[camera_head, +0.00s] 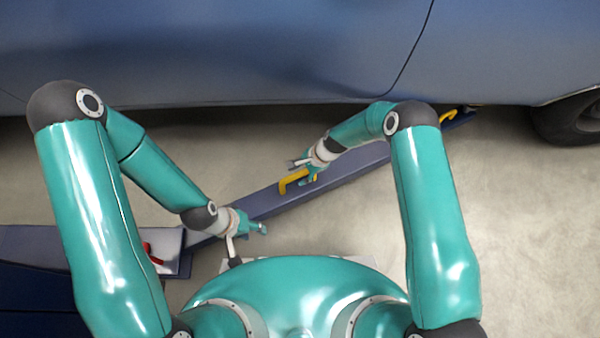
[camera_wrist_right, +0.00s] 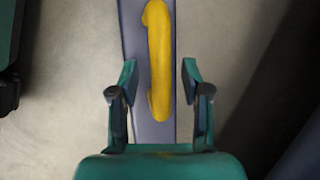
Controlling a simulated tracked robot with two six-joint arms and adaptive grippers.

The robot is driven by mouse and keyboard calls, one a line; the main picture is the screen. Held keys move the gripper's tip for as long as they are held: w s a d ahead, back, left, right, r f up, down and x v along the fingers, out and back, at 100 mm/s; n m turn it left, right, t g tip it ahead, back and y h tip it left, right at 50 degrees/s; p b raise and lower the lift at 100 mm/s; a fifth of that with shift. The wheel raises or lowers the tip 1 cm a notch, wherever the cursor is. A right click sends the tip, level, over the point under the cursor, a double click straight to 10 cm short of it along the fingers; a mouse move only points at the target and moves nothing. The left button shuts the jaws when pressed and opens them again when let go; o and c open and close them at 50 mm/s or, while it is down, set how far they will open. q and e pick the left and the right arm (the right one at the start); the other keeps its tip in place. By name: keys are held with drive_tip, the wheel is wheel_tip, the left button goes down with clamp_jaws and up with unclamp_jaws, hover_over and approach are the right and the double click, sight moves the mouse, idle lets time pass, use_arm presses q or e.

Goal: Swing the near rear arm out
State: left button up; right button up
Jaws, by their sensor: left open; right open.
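The lift arm (camera_head: 350,165) is a long grey-blue beam. It runs from the lower left up to the right, its far end under the blue car. A yellow handle (camera_head: 292,182) stands on its middle. In the right wrist view the yellow handle (camera_wrist_right: 158,60) lies lengthwise along the beam (camera_wrist_right: 134,40). My right gripper (camera_head: 303,170) is at this handle; in the wrist view its open fingers (camera_wrist_right: 157,80) stand either side of the handle's near end, apart from it. My left gripper (camera_head: 262,229) is open and empty, near the beam's lower left part.
The blue car (camera_head: 220,50) spans the top, with a wheel (camera_head: 570,118) at the right. A second yellow piece (camera_head: 449,115) is near the beam's far end. A red part (camera_head: 152,254) sits on a pale plate at the left. Concrete floor (camera_head: 530,220) at the right is clear.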

clamp_jaws()
idle(0.3)
drive_tip(key=shift+f, duration=0.1)
